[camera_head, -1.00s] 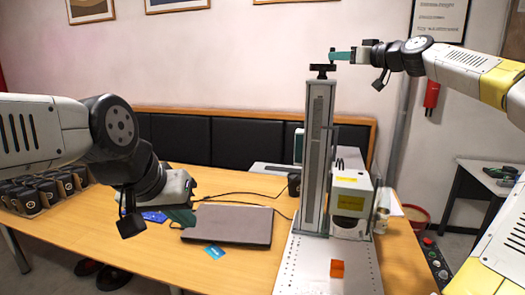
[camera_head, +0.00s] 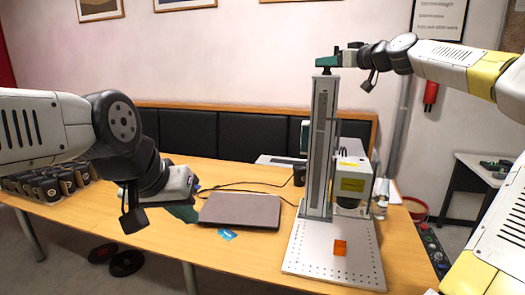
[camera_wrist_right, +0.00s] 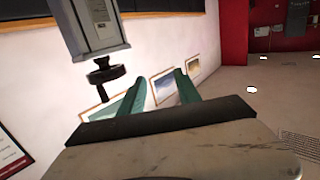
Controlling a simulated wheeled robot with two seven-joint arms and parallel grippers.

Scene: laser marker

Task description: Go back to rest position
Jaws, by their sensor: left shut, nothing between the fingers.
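The laser marker (camera_head: 320,150) stands on the table, with a tall grey column and a black knob on top. My right gripper (camera_head: 326,61) is by the column's top in the head view, its green fingers overlapping the knob area. In the right wrist view the green fingers (camera_wrist_right: 160,94) are apart with nothing between them, and the knob (camera_wrist_right: 105,71) is beside them to the left. My left gripper (camera_head: 184,212) is low over the table, left of the closed laptop (camera_head: 240,210). Its green fingers are shut and empty.
An orange block (camera_head: 340,247) lies on the perforated base plate (camera_head: 305,255). A blue card (camera_head: 227,234) lies in front of the laptop. A black padded bench (camera_head: 190,133) runs behind. The table's front middle is clear.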

